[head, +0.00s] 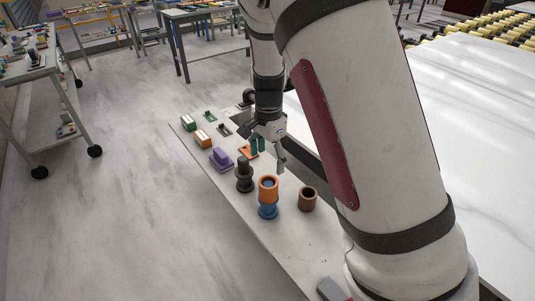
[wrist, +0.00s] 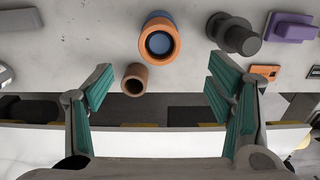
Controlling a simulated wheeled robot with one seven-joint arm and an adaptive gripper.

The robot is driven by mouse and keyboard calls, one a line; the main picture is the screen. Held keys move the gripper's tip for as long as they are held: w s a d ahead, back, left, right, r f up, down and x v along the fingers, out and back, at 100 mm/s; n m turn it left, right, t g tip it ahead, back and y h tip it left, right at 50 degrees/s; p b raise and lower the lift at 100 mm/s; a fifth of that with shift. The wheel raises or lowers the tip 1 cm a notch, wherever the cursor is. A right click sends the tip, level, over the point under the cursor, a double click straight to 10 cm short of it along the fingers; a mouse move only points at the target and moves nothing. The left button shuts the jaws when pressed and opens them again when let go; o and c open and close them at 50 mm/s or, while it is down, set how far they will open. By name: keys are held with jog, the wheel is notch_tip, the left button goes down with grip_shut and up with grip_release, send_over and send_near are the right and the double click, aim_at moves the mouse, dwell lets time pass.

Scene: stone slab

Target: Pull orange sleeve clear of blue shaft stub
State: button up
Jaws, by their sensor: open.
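The orange sleeve (head: 268,187) sits upright around the upper part of the blue shaft stub (head: 268,209) on the narrow bench. In the wrist view I look down on the orange ring (wrist: 172,37), with the blue stub's top (wrist: 159,43) inside it. My gripper (head: 268,160) is above the bench, behind the sleeve in the head view, and apart from it. In the wrist view its two green-padded fingers (wrist: 158,90) are wide open and empty. The sleeve lies beyond the fingertips, between their lines.
A brown hollow cylinder (head: 308,199) stands right of the sleeve, close to my left finger in the wrist view. A black stepped part (head: 244,175) stands left of the sleeve, with a purple block (head: 221,159) beyond. Bare bench lies in front of the sleeve.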

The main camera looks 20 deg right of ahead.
aim_at(268, 184)
notch_tip(268, 184, down, 14)
jog(key=shift+r, duration=0.2)
dwell(0.4)
jog(key=c, duration=1.3)
jog(key=shift+r, duration=0.15)
